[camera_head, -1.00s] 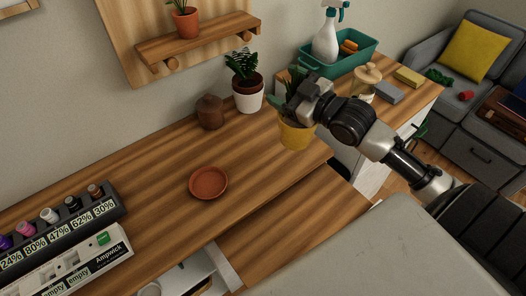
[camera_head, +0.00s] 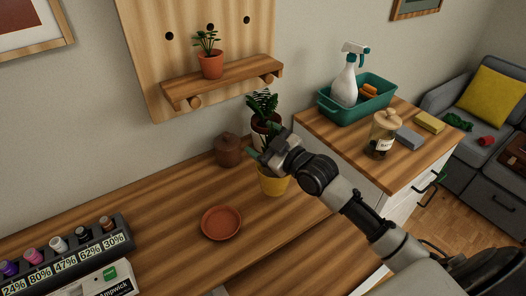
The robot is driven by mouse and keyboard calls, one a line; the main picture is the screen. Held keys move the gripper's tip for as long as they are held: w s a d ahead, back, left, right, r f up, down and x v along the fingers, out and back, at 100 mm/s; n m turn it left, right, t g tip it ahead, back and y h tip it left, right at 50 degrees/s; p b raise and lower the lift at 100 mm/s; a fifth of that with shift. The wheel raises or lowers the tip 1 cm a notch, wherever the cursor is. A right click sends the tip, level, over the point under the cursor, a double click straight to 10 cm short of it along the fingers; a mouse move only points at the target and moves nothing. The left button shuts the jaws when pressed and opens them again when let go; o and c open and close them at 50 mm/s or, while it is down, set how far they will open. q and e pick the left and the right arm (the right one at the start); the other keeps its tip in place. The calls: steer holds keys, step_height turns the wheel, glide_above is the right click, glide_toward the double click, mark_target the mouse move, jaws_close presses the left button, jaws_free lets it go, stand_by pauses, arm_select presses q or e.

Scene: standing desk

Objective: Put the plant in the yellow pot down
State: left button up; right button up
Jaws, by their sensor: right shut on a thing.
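The yellow pot (camera_head: 273,182) with its plant is at the right part of the wooden desk (camera_head: 165,225). My right gripper (camera_head: 262,155) is shut on the plant in the yellow pot, at the top of the pot. The gripper hides most of that plant. I cannot tell whether the pot's base touches the desk. A round terracotta saucer (camera_head: 221,222) lies empty on the desk, to the left of and nearer than the pot. My left gripper is not in view.
A plant in a dark pot (camera_head: 265,121) stands close behind my gripper, partly hidden. A brown lidded jar (camera_head: 228,151) stands to its left. A shelf (camera_head: 222,82) with a terracotta-potted plant (camera_head: 211,64) hangs above.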

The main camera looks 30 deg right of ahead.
steer(key=shift+w+f, duration=0.1)
steer(key=shift+f, duration=1.85)
steer(key=shift+f, duration=0.15)
steer(key=o, duration=1.7)
steer(key=b+v, duration=0.1)
steer(key=v, duration=1.1)
